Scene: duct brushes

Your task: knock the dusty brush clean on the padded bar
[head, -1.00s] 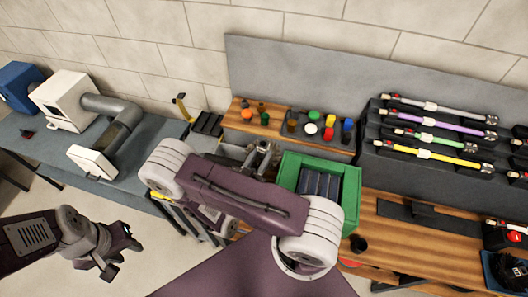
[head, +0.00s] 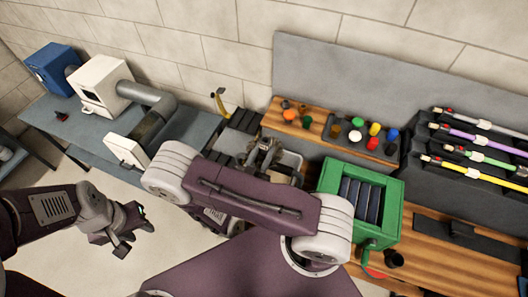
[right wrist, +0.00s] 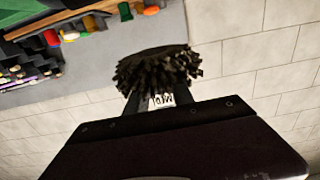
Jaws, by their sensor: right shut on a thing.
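I cannot tell how dusty the bristles are. I cannot pick out the padded bar for sure; dark blocks (head: 243,121) lie beside a yellow hook. My left gripper (head: 130,236) is open and empty over the floor.
A green box with dark slats (head: 333,180) stands right of my right gripper. Coloured caps (head: 355,136) sit behind it. Several coloured rods (head: 478,150) rest on a rack at right. A white machine with a grey pipe (head: 103,85) stands on the left table.

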